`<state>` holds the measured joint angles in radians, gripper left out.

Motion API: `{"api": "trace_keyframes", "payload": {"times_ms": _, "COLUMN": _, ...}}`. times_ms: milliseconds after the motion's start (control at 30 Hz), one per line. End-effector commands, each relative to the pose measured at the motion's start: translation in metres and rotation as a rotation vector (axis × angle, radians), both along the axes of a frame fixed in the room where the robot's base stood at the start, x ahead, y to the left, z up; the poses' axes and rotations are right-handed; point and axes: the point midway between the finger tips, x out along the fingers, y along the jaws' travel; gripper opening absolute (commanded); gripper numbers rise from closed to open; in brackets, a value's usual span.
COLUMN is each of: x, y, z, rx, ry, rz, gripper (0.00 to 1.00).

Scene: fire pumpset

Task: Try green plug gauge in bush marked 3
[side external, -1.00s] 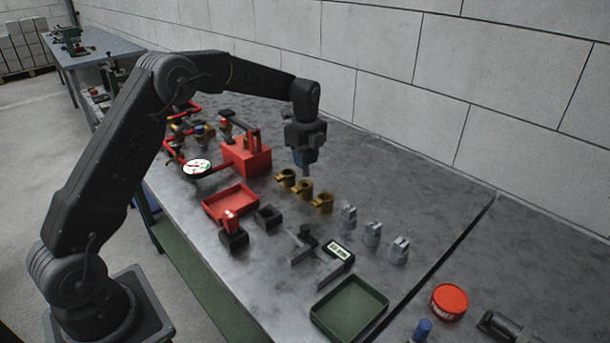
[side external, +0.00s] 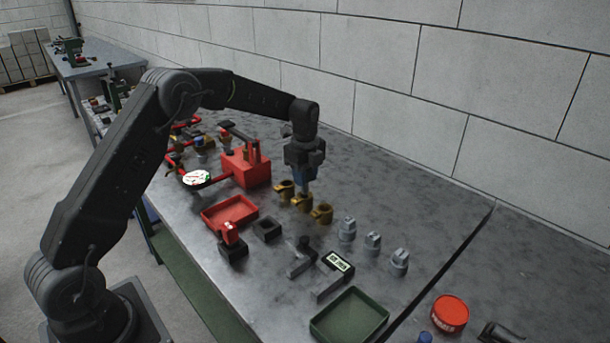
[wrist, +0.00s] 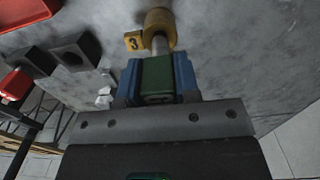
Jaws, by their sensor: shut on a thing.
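My gripper (wrist: 158,80) is shut on the green plug gauge (wrist: 157,75), which sits between its blue fingers. The gauge's silver pin (wrist: 160,46) points at the brass bush with the yellow tag marked 3 (wrist: 160,20). The pin's end meets the bush in the wrist view; I cannot tell whether it is inside the bore. In the side view my gripper (side external: 305,178) is just above the row of brass bushes, over the middle one (side external: 302,203). The other two bushes stand at its left (side external: 285,191) and right (side external: 322,213). The gauge is mostly hidden there.
A red gauge (side external: 231,233) stands in a black block, beside an empty black block (side external: 267,229). A red tray (side external: 230,212), a red box with pipework (side external: 245,170), grey fittings (side external: 372,242), a caliper-like tool with display (side external: 337,262) and a green tray (side external: 349,315) surround the bushes.

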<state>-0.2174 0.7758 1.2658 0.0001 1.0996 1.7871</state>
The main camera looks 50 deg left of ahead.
Motion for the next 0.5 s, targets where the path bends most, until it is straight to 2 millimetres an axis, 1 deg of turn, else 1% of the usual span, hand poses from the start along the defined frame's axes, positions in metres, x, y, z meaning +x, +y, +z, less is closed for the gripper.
{"api": "trace_keyframes", "payload": {"times_ms": 500, "x": 0.0002, "y": 0.0, "z": -0.0025, "rx": 0.0, "ry": -0.001, "rz": 0.0, "gripper": 0.0}}
